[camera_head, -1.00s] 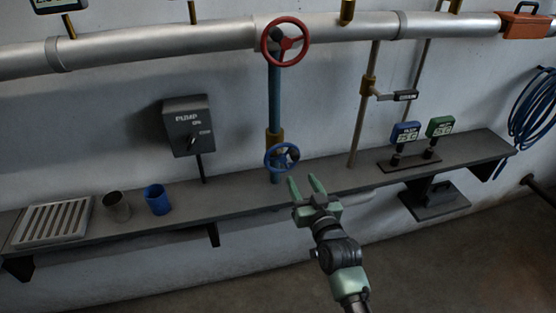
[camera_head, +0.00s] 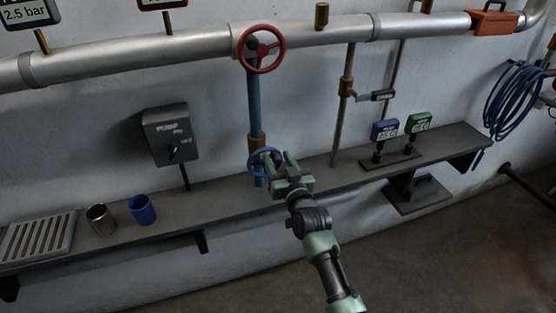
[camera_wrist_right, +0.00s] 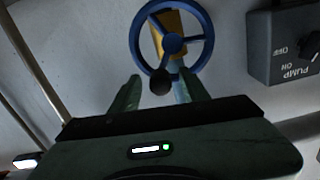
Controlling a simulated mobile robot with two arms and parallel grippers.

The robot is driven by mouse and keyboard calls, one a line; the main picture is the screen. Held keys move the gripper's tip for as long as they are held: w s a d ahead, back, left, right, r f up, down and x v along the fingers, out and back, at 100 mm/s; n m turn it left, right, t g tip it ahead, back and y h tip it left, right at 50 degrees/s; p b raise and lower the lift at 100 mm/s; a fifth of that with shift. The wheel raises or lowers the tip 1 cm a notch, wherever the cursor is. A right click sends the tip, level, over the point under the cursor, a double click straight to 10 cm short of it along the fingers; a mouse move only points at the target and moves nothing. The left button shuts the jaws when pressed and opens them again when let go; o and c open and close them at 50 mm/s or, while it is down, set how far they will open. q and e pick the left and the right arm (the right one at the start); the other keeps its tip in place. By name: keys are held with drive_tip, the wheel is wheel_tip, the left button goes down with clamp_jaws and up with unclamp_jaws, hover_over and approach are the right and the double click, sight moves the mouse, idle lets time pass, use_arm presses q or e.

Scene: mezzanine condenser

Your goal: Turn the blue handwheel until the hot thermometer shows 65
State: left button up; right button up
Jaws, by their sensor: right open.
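The blue handwheel (camera_head: 264,163) sits low on the blue vertical pipe, just above the shelf. In the right wrist view the wheel (camera_wrist_right: 171,42) shows its spokes and a dark knob on the rim's near side. My right gripper (camera_head: 281,162) is open at the wheel's right side and partly covers it. In the wrist view its green fingers (camera_wrist_right: 158,92) stand apart just short of the wheel, with the knob between them in the picture. I cannot tell whether they touch it. Blue (camera_head: 384,131) and green (camera_head: 418,123) thermometers stand on the shelf; their readings are too small to read.
A red handwheel (camera_head: 261,49) is higher on the same pipe. A pump switch box (camera_head: 171,135) is on the wall at left. A metal cup (camera_head: 100,219), blue cup (camera_head: 142,210) and grate (camera_head: 37,237) are on the shelf (camera_head: 215,205). Blue hose hangs at right.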

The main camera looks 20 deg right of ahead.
clamp_jaws()
drive_tip(key=shift+f+m, duration=0.1)
drive_tip(key=shift+m, duration=0.2)
drive_tip(key=m, duration=0.1)
drive_tip(key=d+m, duration=0.1)
drive_tip(key=shift+f+m, duration=0.3)
drive_tip(key=shift+f, duration=0.1)
drive_tip(key=shift+d+f+m+b, duration=0.15)
drive_tip(key=shift+f+m+b, duration=0.3)
drive_tip(key=shift+m, duration=1)
drive_tip(key=shift+d+f+m+b, duration=0.2)
drive_tip(key=shift+f+m, duration=0.4)
drive_tip(key=shift+m, duration=0.8)
drive_tip(key=shift+d+f+m+b, duration=0.1)
drive_tip(key=shift+f+m+b, duration=0.35)
drive_tip(key=shift+m, duration=1)
drive_tip(key=shift+f, duration=0.1)
